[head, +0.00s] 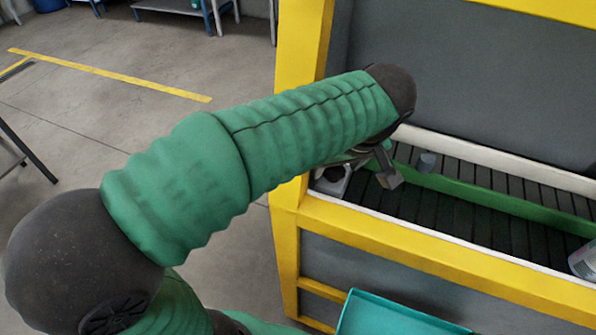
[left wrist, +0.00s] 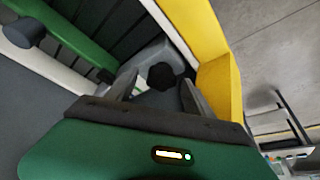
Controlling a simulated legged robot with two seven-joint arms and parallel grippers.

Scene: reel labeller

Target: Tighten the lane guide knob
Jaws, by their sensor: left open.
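A black lobed knob (left wrist: 162,76) sits on a grey bracket (left wrist: 150,54) at the conveyor's end, beside the yellow frame. In the head view the bracket (head: 328,185) is partly hidden by my left arm. My right gripper is not in view.
The yellow frame (head: 285,225) and a white rail (head: 480,158) bound the conveyor. A container (head: 583,261) stands on the conveyor at the right edge. A teal tray (head: 385,316) is below the frame. Open floor lies at the left.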

